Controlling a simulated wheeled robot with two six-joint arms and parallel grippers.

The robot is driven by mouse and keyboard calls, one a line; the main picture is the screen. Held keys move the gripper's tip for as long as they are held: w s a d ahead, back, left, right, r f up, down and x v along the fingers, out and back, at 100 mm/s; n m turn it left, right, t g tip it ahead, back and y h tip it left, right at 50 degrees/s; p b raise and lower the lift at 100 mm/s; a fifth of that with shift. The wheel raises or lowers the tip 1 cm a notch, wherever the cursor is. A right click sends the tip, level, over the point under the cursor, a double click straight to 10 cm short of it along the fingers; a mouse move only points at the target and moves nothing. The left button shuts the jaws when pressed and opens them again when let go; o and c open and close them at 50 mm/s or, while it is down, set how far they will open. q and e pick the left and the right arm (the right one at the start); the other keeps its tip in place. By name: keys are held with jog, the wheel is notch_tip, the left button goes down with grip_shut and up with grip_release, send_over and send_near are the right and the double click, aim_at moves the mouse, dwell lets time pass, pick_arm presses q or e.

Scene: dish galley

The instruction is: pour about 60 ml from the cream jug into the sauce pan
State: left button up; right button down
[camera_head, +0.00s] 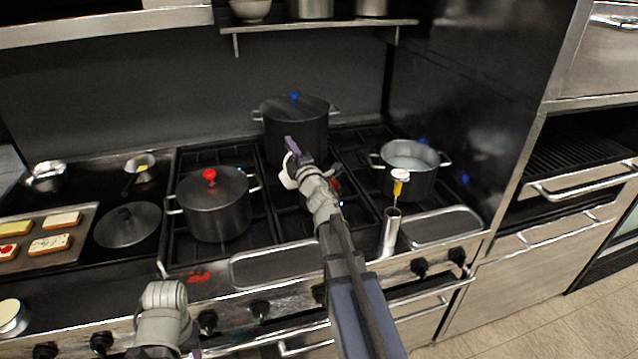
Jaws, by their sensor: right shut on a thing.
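My right gripper (297,158) is over the middle of the stove, in front of the tall lidded pot. It is shut on a small white thing (287,178), which looks like the cream jug; the gripper and arm hide most of it, so its tilt and contents cannot be told. A small pan with a dark handle (140,165) and something yellow in it stands at the back left. An open two-handled pot (408,156) with pale contents stands at the right. I cannot tell which is the sauce pan. My left arm shows at the bottom left; its gripper is out of view.
A tall lidded pot (296,133) with a blue knob and a lidded pot with a red knob (215,208) stand on the burners. A steel cylinder (390,232) with a yellow-handled tool is at the front right. A loose lid (128,226) and a bread tray (80,258) lie left.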

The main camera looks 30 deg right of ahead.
jog(key=shift+d+r, duration=0.1)
dwell(0.8)
jog(key=a+n, duration=0.1)
jog(key=n+p, duration=0.1)
jog(key=shift+w+a+r+n+y, duration=0.15)
jog(key=shift+a+r+n+y, duration=0.15)
jog(key=shift+a+r, duration=0.05)
jog(key=shift+w+a+f+n+g+y+b, duration=0.25)
jog(key=shift+a+f+n, duration=0.45)
jog(key=shift+a+n, duration=1)
jog(key=shift+w+a+f+n+g+y, duration=0.3)
jog(key=shift+a+f+n, duration=0.4)
jog(key=shift+a+n, duration=0.9)
jog(key=shift+w+a+f+n+g+y+b, duration=0.25)
jog(key=shift+a+f+n, duration=0.7)
jog(key=shift+n, duration=1.25)
jog(key=shift+w+a+r, duration=0.1)
jog(key=shift+a+r, duration=0.1)
jog(key=shift+r, duration=0.05)
